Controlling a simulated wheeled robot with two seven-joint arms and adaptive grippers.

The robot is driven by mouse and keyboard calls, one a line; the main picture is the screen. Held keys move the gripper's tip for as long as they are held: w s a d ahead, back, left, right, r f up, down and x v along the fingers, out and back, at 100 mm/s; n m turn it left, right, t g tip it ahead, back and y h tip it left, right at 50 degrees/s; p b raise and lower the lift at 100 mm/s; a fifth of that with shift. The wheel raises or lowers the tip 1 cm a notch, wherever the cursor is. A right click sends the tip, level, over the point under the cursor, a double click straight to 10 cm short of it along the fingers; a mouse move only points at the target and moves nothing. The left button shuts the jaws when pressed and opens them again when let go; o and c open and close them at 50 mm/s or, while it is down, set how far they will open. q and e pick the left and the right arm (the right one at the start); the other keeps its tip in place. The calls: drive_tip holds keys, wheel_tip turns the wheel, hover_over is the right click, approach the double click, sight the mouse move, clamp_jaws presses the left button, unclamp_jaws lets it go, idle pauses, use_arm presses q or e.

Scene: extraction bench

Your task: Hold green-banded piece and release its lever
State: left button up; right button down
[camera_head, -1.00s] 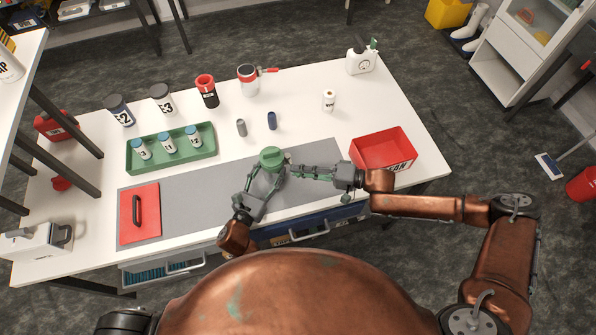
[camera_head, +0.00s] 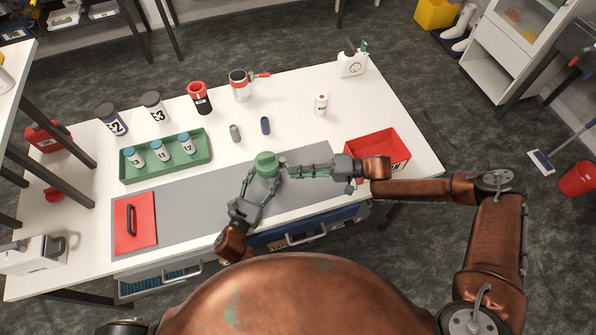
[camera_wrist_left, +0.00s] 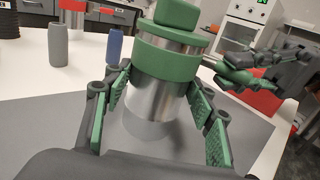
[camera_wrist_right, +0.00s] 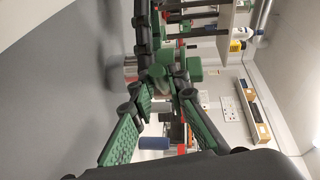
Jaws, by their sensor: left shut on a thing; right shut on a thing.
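The green-banded piece (camera_wrist_left: 160,60) is an upright silver cylinder with a green band and green cap. It also shows over the grey mat in the head view (camera_head: 267,160). My left gripper (camera_head: 260,178) is shut on its body, one finger on each side in the left wrist view. My right gripper (camera_head: 286,170) comes from the right, its fingertips close against the piece's right side near the band. In the right wrist view, the fingers converge in front of the piece.
A red bin (camera_head: 351,150) stands right of my right gripper. A green tray (camera_head: 150,178) with blue-capped vials is at the left. A grey cylinder (camera_head: 235,133) and a blue cylinder (camera_head: 265,125) stand behind the piece. A red handled plate (camera_head: 145,205) lies on the mat's left end.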

drive_tip(key=shift+w, duration=0.1)
drive_tip(key=c, duration=1.8)
unclamp_jaws()
drive_tip(key=shift+c, duration=0.2)
wheel_tip(320, 180, up, 10)
drive_tip(key=shift+c, duration=0.6)
